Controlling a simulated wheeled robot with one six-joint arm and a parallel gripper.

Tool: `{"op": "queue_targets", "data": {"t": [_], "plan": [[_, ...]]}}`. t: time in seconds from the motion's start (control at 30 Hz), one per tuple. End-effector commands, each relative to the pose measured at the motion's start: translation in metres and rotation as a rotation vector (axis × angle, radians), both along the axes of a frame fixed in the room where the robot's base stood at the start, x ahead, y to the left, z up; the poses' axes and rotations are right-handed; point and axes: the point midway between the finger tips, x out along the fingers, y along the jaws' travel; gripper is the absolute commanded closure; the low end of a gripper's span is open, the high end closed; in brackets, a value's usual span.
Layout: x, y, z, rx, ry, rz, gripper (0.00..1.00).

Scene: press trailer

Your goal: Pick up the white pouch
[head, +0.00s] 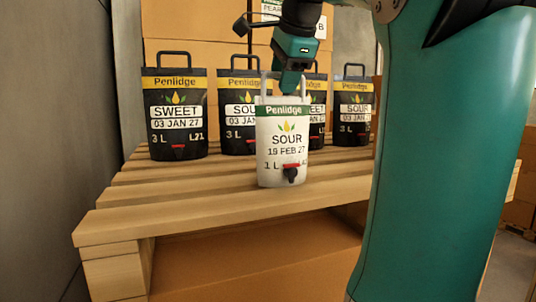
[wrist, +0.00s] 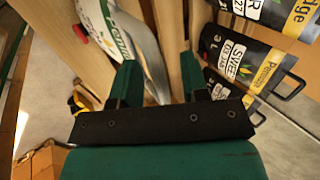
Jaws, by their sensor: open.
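The white pouch (head: 283,150) stands upright near the front of the slatted pallet. It has a green band, reads SOUR, 19 FEB 27, 1 L, and has a black and red tap low on its front. Its light handle rises from its top beside my gripper (head: 290,88), which is right above and behind it. In the wrist view my gripper (wrist: 158,65) is open, with its two green fingers apart. The white pouch (wrist: 118,32) shows at upper left there, and its top edge reaches between the fingers. Whether the fingers touch it is unclear.
Several black pouches stand behind the white one: a SWEET pouch (head: 175,115) at left and SOUR ones, including one at right (head: 353,112). The pallet (head: 125,222) has bare slats at its front. Cardboard boxes (head: 190,50) rise behind. My teal arm blocks the right side.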

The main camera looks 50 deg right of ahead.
Motion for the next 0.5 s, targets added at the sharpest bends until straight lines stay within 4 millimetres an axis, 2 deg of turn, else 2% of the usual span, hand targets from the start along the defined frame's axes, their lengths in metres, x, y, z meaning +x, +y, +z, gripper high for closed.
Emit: {"op": "queue_targets", "data": {"t": [0.17,0.33,0.5], "plan": [[0.0004,0.0007,0.0004,0.000,0.000,0.001,0.61],[0.0006,0.0011,0.0004,0.000,0.000,0.002,1.00],[0.0007,0.0012,0.0004,0.000,0.000,0.002,1.00]]}}
